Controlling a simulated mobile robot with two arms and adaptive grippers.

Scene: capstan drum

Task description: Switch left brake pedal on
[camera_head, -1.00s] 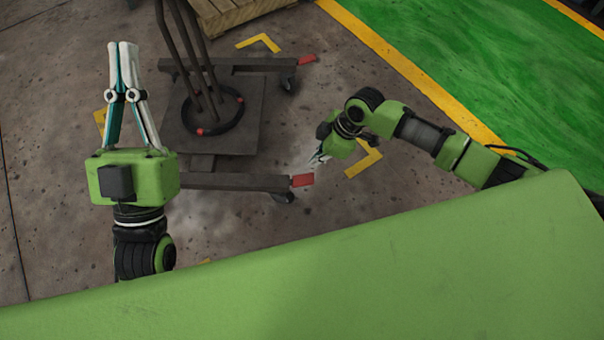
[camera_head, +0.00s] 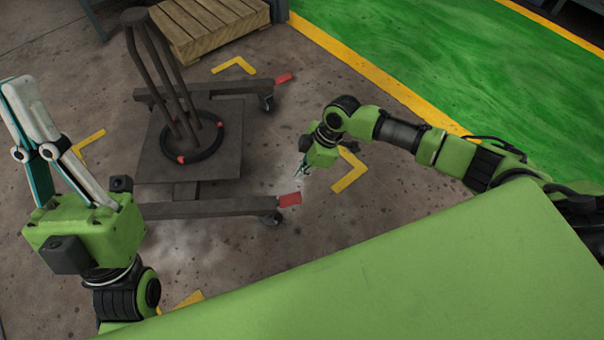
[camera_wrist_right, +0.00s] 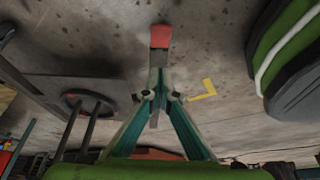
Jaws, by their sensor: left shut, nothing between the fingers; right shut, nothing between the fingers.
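A dark wheeled stand (camera_head: 215,208) has red-capped leg ends, a far one (camera_head: 284,78) and a near one (camera_head: 290,199). I cannot tell which red part is the left brake pedal. My right gripper (camera_head: 300,172) is shut and empty, pointing down just beyond the near red end in the head view; contact cannot be told. In the right wrist view the shut fingers (camera_wrist_right: 158,75) overlap the grey leg, with its red end (camera_wrist_right: 160,36) ahead of them. My left gripper (camera_head: 18,88) is shut and empty at the far left, raised, away from the stand.
Upright dark rods and a black ring (camera_head: 208,150) with red spots stand on the stand's plate. A wooden pallet (camera_head: 210,28) is behind. Yellow corner marks (camera_head: 350,170) lie on the floor. Green floor (camera_head: 440,60) with a yellow stripe is at right.

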